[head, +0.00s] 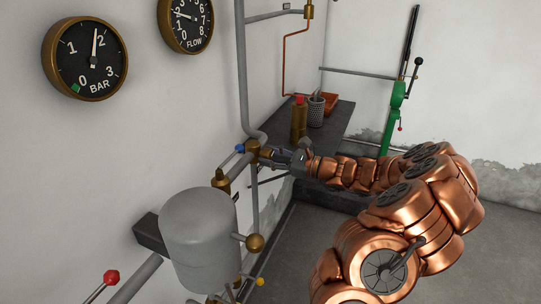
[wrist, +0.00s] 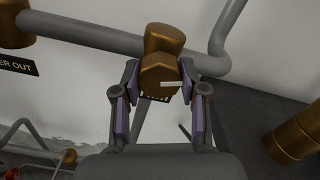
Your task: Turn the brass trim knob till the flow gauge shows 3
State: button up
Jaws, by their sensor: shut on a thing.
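The brass trim knob (wrist: 160,76) is a faceted brass piece with a white mark on its face, in the middle of the wrist view. My gripper (wrist: 161,82) is shut on it, one finger on each side. In the head view my gripper (head: 272,153) reaches left to the brass fitting on the pipe and largely hides the knob. The flow gauge (head: 187,24) is a round black dial with a brass rim, cut off by the top edge. Its pale needle points left and slightly up; I cannot read its exact value.
A BAR gauge (head: 85,58) hangs left of the flow gauge. A blue-tipped lever (head: 239,149) sits close to my gripper. A grey tank (head: 198,228) stands below with a red-knobbed lever (head: 111,277). A dark shelf (head: 340,118) behind holds a brass bottle (head: 299,121) and a cup (head: 316,111).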

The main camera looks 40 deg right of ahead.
jog(key=shift+r+p, duration=0.25)
jog(key=shift+p, duration=0.15)
jog(key=m+p, duration=0.3)
jog(key=p, duration=0.2)
jog(key=shift+r, duration=0.15)
jog(key=m+p, duration=0.2)
jog(key=p, duration=0.1)
jog(key=m+p, duration=0.1)
jog(key=p, duration=0.1)
jog(key=m+p, duration=0.2)
jog(key=shift+f+m, duration=0.25)
jog(key=shift+m, duration=0.05)
jog(key=shift+f+m+p, duration=0.1)
jog(key=shift+m+p, duration=0.2)
jog(key=shift+p, duration=0.05)
jog(key=o, duration=1.2)
jog(key=shift+c, duration=0.2)
